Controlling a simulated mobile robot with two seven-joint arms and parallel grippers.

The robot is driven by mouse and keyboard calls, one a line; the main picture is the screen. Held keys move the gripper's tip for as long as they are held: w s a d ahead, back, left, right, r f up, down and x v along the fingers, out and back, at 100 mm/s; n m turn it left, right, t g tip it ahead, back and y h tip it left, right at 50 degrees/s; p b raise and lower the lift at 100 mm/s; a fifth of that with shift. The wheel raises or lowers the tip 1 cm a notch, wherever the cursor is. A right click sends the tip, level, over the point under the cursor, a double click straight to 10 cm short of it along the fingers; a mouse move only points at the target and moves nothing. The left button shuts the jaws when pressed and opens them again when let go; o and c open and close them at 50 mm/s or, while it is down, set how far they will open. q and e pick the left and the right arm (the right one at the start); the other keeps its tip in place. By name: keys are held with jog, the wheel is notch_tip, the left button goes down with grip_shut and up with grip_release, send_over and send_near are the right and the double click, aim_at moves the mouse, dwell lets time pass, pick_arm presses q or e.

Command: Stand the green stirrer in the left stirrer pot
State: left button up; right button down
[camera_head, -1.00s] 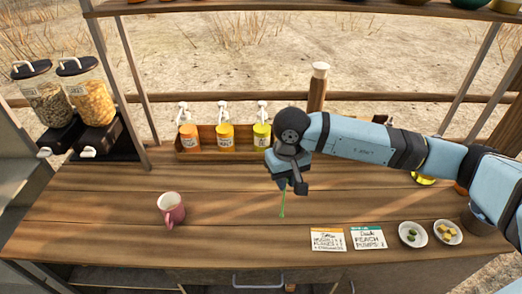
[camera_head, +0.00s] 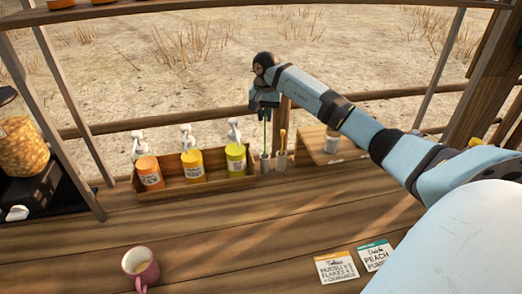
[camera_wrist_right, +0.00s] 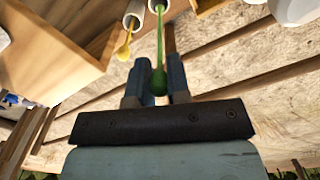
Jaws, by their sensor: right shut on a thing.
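My right gripper (camera_head: 264,104) is above the left stirrer pot, shut on the green stirrer (camera_head: 267,130). The stirrer hangs nearly upright. Its lower end meets the mouth of the left stirrer pot (camera_head: 265,163); how deep it reaches inside is hidden. In the right wrist view, the green stirrer (camera_wrist_right: 160,45) runs from between the fingers (camera_wrist_right: 156,88) to a white pot's mouth (camera_wrist_right: 153,5). The right pot (camera_head: 281,160) stands close beside it, holding a yellow stirrer (camera_head: 283,139). My left gripper is out of view.
A wooden rack (camera_head: 196,185) with several pump bottles stands just left of the pots. A pink mug (camera_head: 140,267) and cards (camera_head: 336,267) sit nearer; the middle counter is clear.

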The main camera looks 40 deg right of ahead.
notch_tip(320, 180, down, 4)
jog(key=p, duration=0.1)
send_over(265, 152)
notch_tip(265, 152, down, 4)
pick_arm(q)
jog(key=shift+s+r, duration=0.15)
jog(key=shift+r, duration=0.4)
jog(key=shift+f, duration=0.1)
pick_arm(e)
jog(key=shift+f, duration=0.1)
jog(key=c, duration=1.1)
grip_release()
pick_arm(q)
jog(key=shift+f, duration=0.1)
